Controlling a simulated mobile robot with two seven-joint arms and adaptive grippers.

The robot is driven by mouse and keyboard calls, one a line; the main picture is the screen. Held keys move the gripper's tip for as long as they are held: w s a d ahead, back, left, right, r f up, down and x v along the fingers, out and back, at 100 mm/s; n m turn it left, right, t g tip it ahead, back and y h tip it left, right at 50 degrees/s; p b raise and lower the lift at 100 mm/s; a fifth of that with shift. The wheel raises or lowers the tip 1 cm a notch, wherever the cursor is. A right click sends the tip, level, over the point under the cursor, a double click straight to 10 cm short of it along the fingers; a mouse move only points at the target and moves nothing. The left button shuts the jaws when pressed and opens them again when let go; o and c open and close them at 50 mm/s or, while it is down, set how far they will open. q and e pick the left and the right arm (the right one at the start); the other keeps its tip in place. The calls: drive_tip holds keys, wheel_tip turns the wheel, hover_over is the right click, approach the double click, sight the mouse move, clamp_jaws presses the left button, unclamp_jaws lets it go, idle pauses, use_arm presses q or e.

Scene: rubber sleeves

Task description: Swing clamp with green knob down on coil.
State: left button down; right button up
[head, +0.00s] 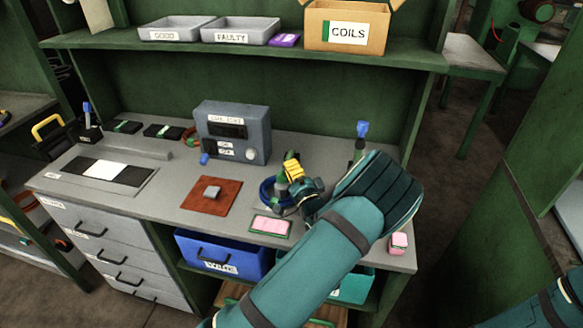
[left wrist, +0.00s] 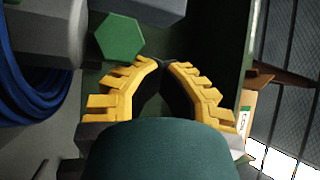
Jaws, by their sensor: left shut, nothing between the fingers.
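A blue coil (head: 267,191) lies on the bench beside a small dark fixture, right of the red-brown mat. It also shows at the left edge of the left wrist view (left wrist: 30,75). The clamp's green six-sided knob (left wrist: 120,37) is close ahead and to the left of my fingertips in the left wrist view, with a grey part behind it. My left gripper (head: 293,168), with yellow fingers, is shut and empty beside the coil and fixture; its fingertips (left wrist: 164,66) meet. My left sleeve and wrist hide part of the fixture. My right gripper is out of view.
A grey tester box (head: 232,132) stands behind the red-brown mat (head: 212,195). A pink pad (head: 270,225) lies in front of the coil. A blue-topped tool (head: 361,130) stands behind my wrist. The shelf above holds grey trays and a coils box (head: 345,26).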

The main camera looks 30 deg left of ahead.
use_arm(q)
drive_tip(key=shift+s+a+f, duration=0.1)
drive_tip(key=shift+s+f, duration=0.1)
drive_tip(key=shift+f, duration=0.15)
drive_tip(key=v, duration=1.1)
drive_tip(key=shift+s+d+r, duration=0.15)
drive_tip(key=shift+d, duration=0.3)
